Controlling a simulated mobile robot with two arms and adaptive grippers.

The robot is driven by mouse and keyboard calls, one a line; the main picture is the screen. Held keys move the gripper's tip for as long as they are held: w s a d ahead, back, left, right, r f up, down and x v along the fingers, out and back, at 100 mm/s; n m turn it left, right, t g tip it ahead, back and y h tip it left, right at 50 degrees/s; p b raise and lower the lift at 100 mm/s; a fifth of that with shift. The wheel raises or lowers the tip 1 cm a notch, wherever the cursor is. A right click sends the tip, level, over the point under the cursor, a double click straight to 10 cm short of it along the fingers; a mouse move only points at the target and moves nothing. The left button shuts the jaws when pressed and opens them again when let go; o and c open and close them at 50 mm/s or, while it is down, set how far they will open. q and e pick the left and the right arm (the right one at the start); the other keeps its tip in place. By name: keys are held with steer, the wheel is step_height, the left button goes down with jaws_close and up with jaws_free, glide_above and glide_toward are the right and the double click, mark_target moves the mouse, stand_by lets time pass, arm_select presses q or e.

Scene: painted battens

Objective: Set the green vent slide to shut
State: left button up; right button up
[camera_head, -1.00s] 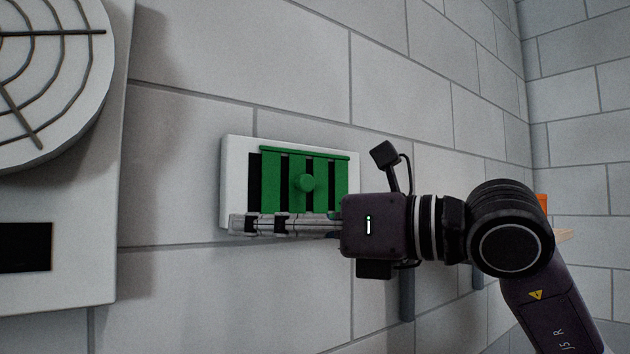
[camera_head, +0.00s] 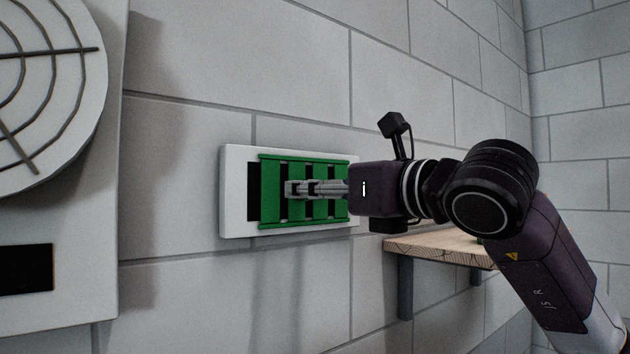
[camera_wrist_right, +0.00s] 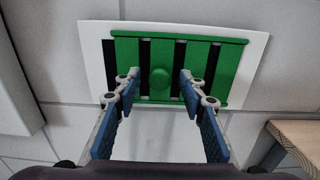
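The green vent slide (camera_head: 270,168) has upright slats between two rails, on a white wall plate (camera_head: 234,190). Black openings show between its slats and at its left end. In the right wrist view its round green knob (camera_wrist_right: 159,78) sits between the fingertips, apart from both of them. In the head view the fingers hide the knob. My right gripper (camera_head: 293,189) reaches in from the right in front of the slide; in the right wrist view (camera_wrist_right: 158,82) its fingers are open and empty. My left gripper is in neither view.
A white panel (camera_head: 75,215) with a round grille (camera_head: 50,110) stands on the wall at the left. A wooden shelf (camera_head: 425,247) on brackets is below my right arm. The block wall (camera_head: 270,60) above the vent is clear.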

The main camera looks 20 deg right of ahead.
mark_target(279, 190)
steer(key=shift+c, duration=0.2)
jaws_close()
steer(key=a+b, duration=0.1)
steer(key=s+a+b, duration=0.1)
steer(key=shift+a+f, duration=0.15)
steer(key=shift+a, duration=0.3)
